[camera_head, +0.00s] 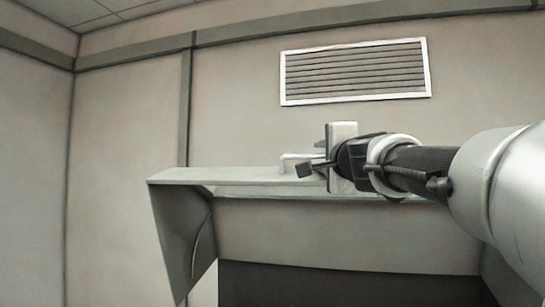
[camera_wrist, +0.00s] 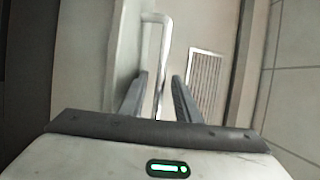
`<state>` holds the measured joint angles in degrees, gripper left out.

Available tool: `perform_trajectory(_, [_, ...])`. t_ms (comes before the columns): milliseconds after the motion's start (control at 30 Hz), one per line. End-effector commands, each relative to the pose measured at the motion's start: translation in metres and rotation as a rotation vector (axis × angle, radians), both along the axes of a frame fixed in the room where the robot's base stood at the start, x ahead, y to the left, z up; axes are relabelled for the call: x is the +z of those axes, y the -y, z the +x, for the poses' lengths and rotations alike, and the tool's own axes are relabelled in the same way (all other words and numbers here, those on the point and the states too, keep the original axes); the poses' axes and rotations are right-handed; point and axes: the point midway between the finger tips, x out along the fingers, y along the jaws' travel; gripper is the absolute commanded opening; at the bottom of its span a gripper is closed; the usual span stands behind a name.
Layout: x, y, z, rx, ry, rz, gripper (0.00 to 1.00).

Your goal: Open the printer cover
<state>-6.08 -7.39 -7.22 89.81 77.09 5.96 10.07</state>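The printer (camera_head: 350,235) is a large grey-green machine with a flat, ledge-like top. Its cover appears to be this pale top panel (camera_head: 215,176), seen edge-on in the head view. A pale bar handle (camera_head: 288,157) stands on it; it shows as a shiny metal loop in the wrist view (camera_wrist: 165,45). My gripper (camera_head: 308,169) is at the handle, reaching in from the right. In the wrist view my gripper (camera_wrist: 158,95) is open, with one dark finger on each side of the handle bar. Gaps show beside the bar; contact is not clear. My gripper hides part of the handle.
A white-framed wall vent (camera_head: 355,72) is on the wall behind, above the printer. The wall (camera_head: 125,140) on the left is bare. The space above the printer's left end looks clear. A dark recess (camera_head: 340,285) lies below the printer's front panel.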

Motion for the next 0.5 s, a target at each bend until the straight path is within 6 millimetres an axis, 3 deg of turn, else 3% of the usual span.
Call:
perform_trajectory(333, [0.0004,-0.0003,0.0055,0.0,0.0,0.0,0.29])
perform_trajectory(367, [0.0003,-0.0003,0.0055,0.0,0.0,0.0,0.28])
perform_trajectory(500, [0.0002,-0.0003,0.0054,0.0,0.0,0.0,0.04])
